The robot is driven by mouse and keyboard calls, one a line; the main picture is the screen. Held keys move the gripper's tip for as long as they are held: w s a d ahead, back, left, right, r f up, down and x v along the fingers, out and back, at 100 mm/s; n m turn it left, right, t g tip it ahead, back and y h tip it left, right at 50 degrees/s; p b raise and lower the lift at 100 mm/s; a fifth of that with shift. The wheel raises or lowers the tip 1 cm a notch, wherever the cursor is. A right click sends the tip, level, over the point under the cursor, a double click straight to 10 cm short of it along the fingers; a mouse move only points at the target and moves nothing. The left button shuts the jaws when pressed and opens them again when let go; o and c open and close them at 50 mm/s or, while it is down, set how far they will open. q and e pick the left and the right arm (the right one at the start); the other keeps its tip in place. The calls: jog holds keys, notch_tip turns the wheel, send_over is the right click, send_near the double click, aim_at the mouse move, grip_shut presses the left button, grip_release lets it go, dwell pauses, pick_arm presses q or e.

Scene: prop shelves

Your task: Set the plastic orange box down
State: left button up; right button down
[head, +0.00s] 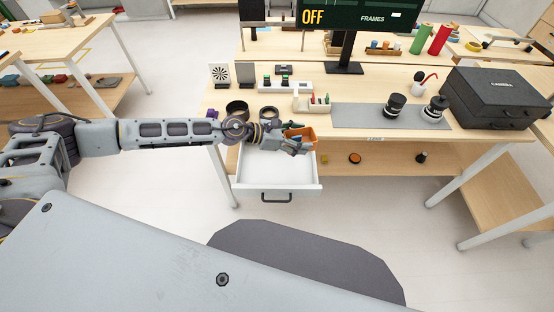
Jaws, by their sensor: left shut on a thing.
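The orange plastic box (303,132) is held at the front edge of the middle table, above the open white drawer. My left gripper (296,145) reaches in from the left and is shut on the box. The gripper's fingers hide part of the box's near side. Something green shows beside the box, too small to make out. My right gripper is not in view.
The white drawer (275,174) is pulled out and looks empty. The tabletop (370,92) carries dark lens-like cylinders, a grey mat (362,116) and a black camera case (497,96). A lower shelf (385,157) holds a few small items. The floor to the right is clear.

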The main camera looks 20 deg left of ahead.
pick_arm(q)
jog(key=shift+s+a+f, duration=0.1)
jog(key=shift+a, duration=0.1)
jog(key=shift+s+a+f, duration=0.15)
jog(key=shift+a, duration=0.15)
jog(key=shift+s+a+f+m+g, duration=0.15)
jog(key=shift+a+f+m+g, duration=0.05)
jog(key=shift+a+m+g, duration=0.25)
jog(key=shift+s+a+f+h, duration=0.15)
jog(key=shift+a+h, duration=0.15)
jog(key=shift+a, duration=0.1)
jog(key=shift+m+g+h, duration=0.3)
jog(key=shift+m+g, duration=0.55)
jog(key=shift+s+a+f, duration=0.3)
jog(key=shift+a, duration=0.4)
jog(key=shift+s+a+f, duration=0.3)
jog(key=shift+s+a, duration=0.05)
jog(key=shift+a, duration=0.3)
jog(key=shift+s+a+f, duration=0.3)
jog(key=shift+a, duration=0.4)
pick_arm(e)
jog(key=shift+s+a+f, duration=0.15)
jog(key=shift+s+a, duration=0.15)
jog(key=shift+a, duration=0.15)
